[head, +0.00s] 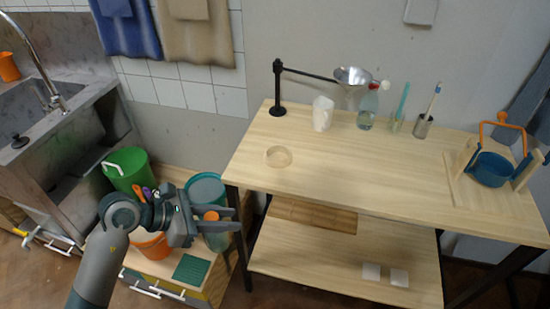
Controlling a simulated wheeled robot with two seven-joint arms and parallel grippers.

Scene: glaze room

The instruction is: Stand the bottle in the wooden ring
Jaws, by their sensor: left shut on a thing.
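A bottle with an orange cap and a grey-teal body (216,243) is upright between the fingers of my left gripper (235,219). The gripper is shut on it, and its fingers hide the bottle's middle. The gripper is left of the workbench, over the low cabinet area, apart from the bench. The wooden ring (278,150) lies on the bench top near its left end, up and to the right of the gripper. Nothing stands in the ring. My right gripper is not in view.
On the bench (340,180), a funnel (352,75) hangs from a black stand. A white jug (323,114), a clear red-capped bottle (367,107) and brush holders stand at the back. The front middle is clear.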

